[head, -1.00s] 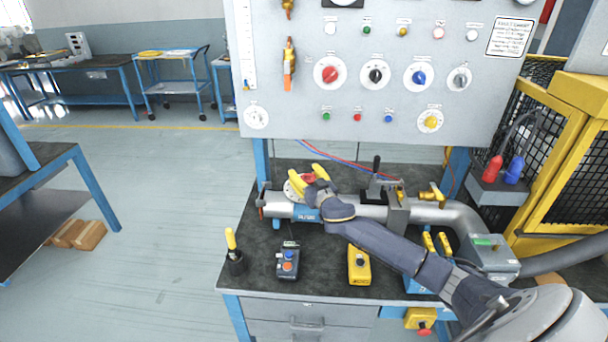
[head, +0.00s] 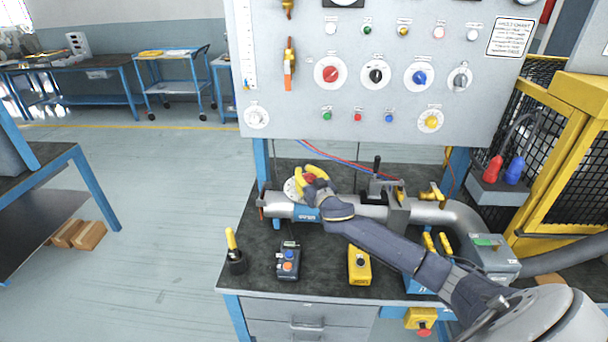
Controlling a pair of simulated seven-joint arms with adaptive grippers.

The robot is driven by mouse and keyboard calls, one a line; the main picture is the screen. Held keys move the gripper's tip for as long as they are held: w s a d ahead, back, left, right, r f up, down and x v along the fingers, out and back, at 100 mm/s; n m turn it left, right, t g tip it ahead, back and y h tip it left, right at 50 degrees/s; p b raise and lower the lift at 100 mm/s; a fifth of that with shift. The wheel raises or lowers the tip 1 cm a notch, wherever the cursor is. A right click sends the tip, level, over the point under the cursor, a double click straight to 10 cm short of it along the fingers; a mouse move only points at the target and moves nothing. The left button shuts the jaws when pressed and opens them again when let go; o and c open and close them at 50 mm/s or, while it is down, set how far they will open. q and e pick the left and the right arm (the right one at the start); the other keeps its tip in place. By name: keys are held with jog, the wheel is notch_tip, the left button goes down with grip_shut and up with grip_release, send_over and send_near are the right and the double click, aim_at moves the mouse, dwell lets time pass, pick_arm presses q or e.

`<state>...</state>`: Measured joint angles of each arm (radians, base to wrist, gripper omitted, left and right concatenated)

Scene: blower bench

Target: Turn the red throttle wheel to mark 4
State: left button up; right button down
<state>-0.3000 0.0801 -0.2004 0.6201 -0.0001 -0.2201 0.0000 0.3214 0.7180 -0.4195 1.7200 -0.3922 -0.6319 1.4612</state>
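The red throttle wheel (head: 310,178) sits over a white dial plate (head: 290,190) at the left end of the grey pipe on the bench. My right gripper (head: 308,177) reaches it from the lower right, and its yellow fingers lie on either side of the red wheel. It looks shut on the wheel, though the fingers hide much of it. The dial's marks are too small and too covered to read. My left gripper is not in view.
A grey panel (head: 283,111) with knobs, including another red one (head: 331,74), stands behind. A black-and-blue control box (head: 288,262), a yellow box (head: 359,265) and a yellow-handled tool in a black holder (head: 235,259) stand on the front of the bench. A yellow cage (head: 565,150) is at right.

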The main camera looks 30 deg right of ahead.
aim_at(316, 177)
jog(key=shift+f+m+h, duration=0.2)
jog(key=shift+m+h, duration=0.2)
jog(key=shift+h, duration=0.3)
